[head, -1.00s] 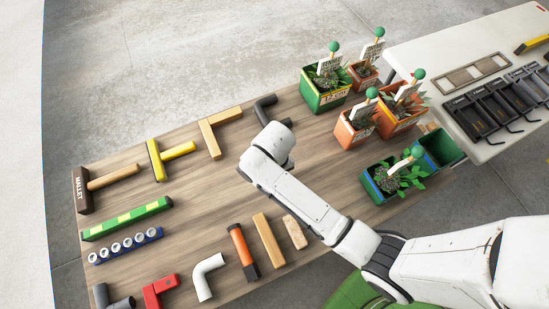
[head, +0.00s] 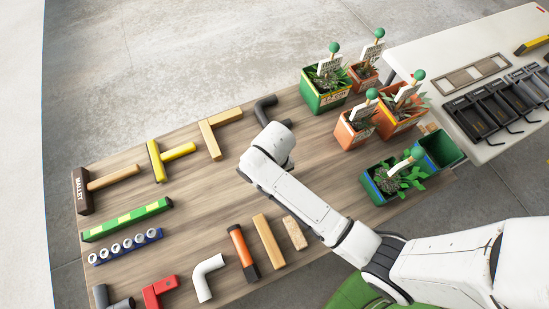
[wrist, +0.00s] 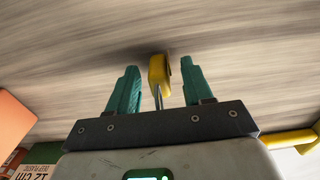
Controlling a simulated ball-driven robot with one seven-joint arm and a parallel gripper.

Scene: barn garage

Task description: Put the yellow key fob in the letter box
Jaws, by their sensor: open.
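The yellow key fob (wrist: 155,76) shows in the wrist view between the two teal fingers of my gripper (wrist: 160,82), with a thin metal part pointing back toward the palm. The fingers are open, with a gap on each side of the fob. The fob is close to the wooden tabletop. In the head view my arm's white end covers the gripper and the fob. I cannot pick out a letter box for certain in either view.
The wooden table (head: 200,225) carries a mallet (head: 83,190), a green level (head: 127,219), a socket rail (head: 125,246), and several pipes and wood pieces. Planted pots (head: 320,98) stand on the right. A white bench (head: 420,58) with black trays (head: 470,117) stands beyond.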

